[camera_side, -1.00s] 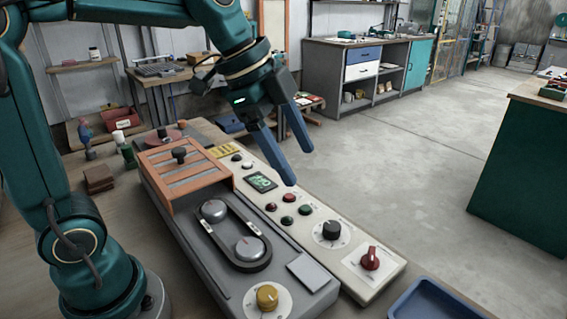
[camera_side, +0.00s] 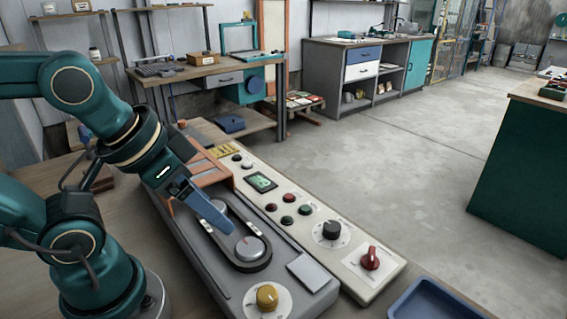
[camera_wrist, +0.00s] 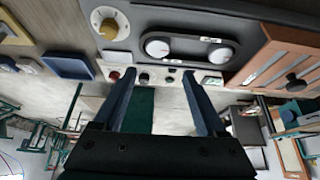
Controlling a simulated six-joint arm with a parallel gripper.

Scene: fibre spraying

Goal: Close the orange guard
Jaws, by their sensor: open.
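The orange guard (camera_side: 214,174) is a slatted cover at the far end of the grey machine, mostly hidden behind my arm in the side view. In the wrist view the guard (camera_wrist: 285,55) is at the right, with its black knob (camera_wrist: 296,83) showing. The two silver rollers and dark belt (camera_side: 252,263) lie uncovered beside it. My gripper (camera_side: 228,226) is open and appears empty, over the rollers in the side view. Its two fingers are apart in the wrist view (camera_wrist: 159,75). It appears apart from the guard.
A cream control panel (camera_side: 290,205) with buttons and knobs runs along the machine's right side. A yellow knob (camera_side: 267,297) stands at the near end. A blue tray (camera_side: 430,303) lies at the near right. Open floor lies beyond the bench.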

